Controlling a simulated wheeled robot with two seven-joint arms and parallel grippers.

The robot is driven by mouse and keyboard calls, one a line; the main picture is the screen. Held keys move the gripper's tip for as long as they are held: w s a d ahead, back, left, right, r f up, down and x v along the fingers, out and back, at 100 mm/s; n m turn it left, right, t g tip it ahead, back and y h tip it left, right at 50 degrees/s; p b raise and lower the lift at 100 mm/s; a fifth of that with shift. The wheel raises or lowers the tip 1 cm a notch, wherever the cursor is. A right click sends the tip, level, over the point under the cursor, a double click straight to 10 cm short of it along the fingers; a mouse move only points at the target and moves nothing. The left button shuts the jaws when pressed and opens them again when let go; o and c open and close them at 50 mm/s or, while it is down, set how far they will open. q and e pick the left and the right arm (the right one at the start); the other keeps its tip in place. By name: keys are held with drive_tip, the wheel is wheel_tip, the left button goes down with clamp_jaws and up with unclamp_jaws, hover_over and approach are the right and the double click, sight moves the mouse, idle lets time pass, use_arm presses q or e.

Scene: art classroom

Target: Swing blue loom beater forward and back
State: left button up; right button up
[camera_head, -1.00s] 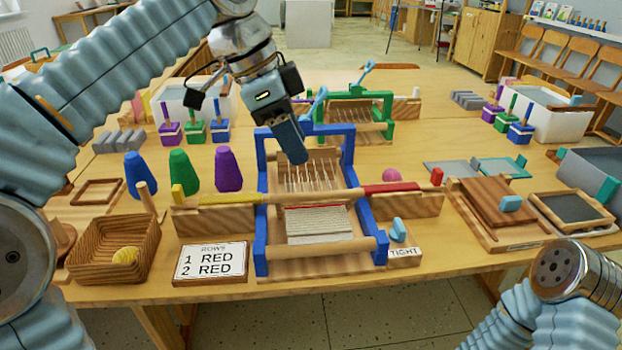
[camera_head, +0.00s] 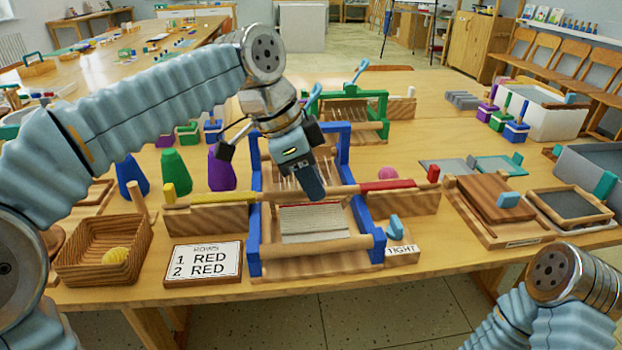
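The blue loom (camera_head: 253,215) stands at the table's front middle, with cream woven cloth (camera_head: 315,222) and a red strip at its edge. Its comb-like beater area (camera_head: 285,178) with pale teeth is partly hidden behind my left gripper. My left gripper (camera_head: 311,182) points down over the loom, its tip close to the wooden bar across the middle. Whether it touches the bar or beater I cannot tell, nor whether its fingers are open or shut. My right arm shows at the lower right; its gripper is out of view.
A green loom (camera_head: 382,115) stands behind. A basket (camera_head: 105,255) with a yellow ball and a row card (camera_head: 203,262) lie to the left. Blue, green and purple cones (camera_head: 175,172) stand behind them. A wooden board (camera_head: 490,205) and framed slate (camera_head: 568,204) lie right.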

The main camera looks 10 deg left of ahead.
use_arm(q)
clamp_jaws()
drive_tip(key=shift+r, duration=0.1)
drive_tip(key=shift+w+a+r+p, duration=0.1)
drive_tip(key=shift+w+r+p, duration=0.15)
drive_tip(key=shift+w+p, duration=0.15)
drive_tip(key=shift+w+a+r+p, duration=0.2)
drive_tip(key=shift+w+r+p, duration=0.1)
drive_tip(key=shift+w+p, duration=0.35)
drive_tip(key=w+a, duration=0.2)
drive_tip(key=w, duration=0.4)
drive_tip(key=shift+w+r, duration=0.15)
drive_tip(key=shift+r, duration=0.1)
drive_tip(key=shift+a, duration=0.1)
